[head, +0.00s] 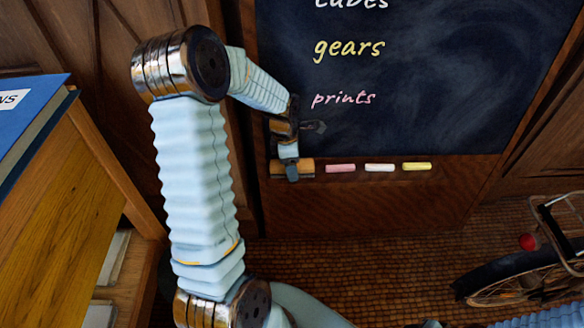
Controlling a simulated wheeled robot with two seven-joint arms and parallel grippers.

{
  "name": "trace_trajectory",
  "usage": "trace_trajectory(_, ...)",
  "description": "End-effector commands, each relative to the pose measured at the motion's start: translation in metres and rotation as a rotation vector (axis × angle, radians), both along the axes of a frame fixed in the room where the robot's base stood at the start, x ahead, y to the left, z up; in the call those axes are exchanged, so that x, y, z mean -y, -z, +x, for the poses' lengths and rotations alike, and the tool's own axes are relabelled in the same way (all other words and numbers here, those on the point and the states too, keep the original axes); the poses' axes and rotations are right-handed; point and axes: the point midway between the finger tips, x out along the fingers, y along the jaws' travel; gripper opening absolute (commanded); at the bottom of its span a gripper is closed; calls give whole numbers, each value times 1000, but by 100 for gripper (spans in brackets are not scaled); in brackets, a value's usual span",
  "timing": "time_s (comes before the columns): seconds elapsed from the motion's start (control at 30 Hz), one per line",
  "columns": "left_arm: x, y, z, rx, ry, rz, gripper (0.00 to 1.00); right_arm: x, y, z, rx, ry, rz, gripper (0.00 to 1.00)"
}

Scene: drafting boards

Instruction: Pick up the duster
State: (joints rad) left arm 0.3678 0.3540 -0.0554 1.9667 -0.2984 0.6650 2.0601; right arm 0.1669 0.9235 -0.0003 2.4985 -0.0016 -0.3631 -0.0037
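The duster (306,168), a tan wooden block, lies at the left end of the ledge below the chalkboard, beside the chalks. My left arm reaches over to it from the left. My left gripper (291,172) is at the middle of the duster, with a dark finger across its front. The far finger is hidden, so I cannot tell whether it grips the duster. My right gripper is not in view.
Pink (340,168), white (379,168) and yellow (417,166) chalks lie on the ledge to the right of the duster. The chalkboard (450,90) rises behind. A wooden cabinet with a blue book (30,105) stands at left; a bicycle (525,275) is at lower right.

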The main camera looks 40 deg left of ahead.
Motion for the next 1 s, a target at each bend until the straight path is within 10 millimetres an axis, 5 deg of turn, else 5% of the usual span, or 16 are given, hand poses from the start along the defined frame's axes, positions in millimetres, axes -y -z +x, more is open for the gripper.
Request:
trace_trajectory(0.07, 0, 0, 0, 0, 0, 0, 63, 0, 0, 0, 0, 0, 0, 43)
trace_trajectory(0.33, 0, 0, 0, 0, 0, 0, 22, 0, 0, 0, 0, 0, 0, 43)
trace_trajectory(0.67, 0, -5, 0, 1, 0, 1, 21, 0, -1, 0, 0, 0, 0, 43)
trace_trajectory(0.87, 0, -31, 1, 5, 0, 3, 21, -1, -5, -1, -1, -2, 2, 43)
trace_trajectory(1.0, 23, -60, -1, 5, 7, 2, 21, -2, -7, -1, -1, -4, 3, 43)
